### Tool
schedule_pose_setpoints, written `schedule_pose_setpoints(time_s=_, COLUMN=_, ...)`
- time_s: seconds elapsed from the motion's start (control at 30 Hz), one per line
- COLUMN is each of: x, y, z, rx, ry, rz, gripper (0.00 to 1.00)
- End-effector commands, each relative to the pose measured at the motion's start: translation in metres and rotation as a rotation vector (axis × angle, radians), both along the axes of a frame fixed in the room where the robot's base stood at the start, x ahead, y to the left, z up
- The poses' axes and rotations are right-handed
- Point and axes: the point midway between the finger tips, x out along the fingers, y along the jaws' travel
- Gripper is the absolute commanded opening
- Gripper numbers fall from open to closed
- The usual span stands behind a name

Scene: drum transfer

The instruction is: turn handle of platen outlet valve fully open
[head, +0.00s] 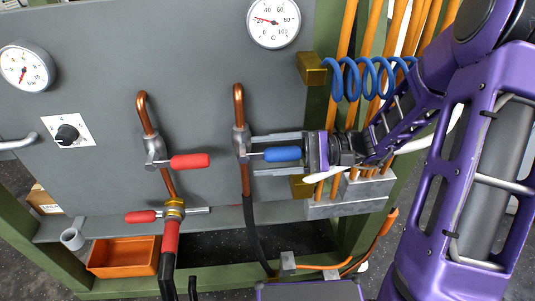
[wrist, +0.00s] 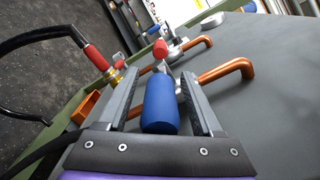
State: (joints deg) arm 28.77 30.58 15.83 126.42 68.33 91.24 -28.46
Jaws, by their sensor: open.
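A valve with a blue handle (head: 283,154) sits on a copper pipe on the grey panel. The handle sticks out to the right, roughly level. My gripper (head: 252,153) reaches in from the right with one finger above the handle and one below. In the wrist view the blue handle (wrist: 160,106) lies between the open fingers (wrist: 159,73), with gaps on both sides. A second valve with a red handle (head: 190,161) stands to the left, its handle also pointing right. No label shows which valve is the platen outlet.
A lower red-handled valve (head: 140,217) joins a hose with a red sleeve (head: 169,240). Two gauges (head: 274,22) and a black knob (head: 67,133) are on the panel. A blue coiled hose (head: 365,76) and orange pipes (head: 345,35) are close to my arm. An orange bin (head: 122,256) sits below.

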Motion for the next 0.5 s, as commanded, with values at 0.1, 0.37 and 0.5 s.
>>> schedule_pose_setpoints(time_s=0.1, x=0.0000, y=-0.0001, z=0.0001, rx=0.000, ry=0.000, rz=0.000, gripper=0.67)
schedule_pose_setpoints(time_s=0.37, x=0.0001, y=-0.0004, z=0.0001, rx=0.000, ry=0.000, rz=0.000, gripper=0.22)
schedule_pose_setpoints(time_s=0.5, x=0.0001, y=-0.0005, z=0.0001, rx=0.000, ry=0.000, rz=0.000, gripper=0.00)
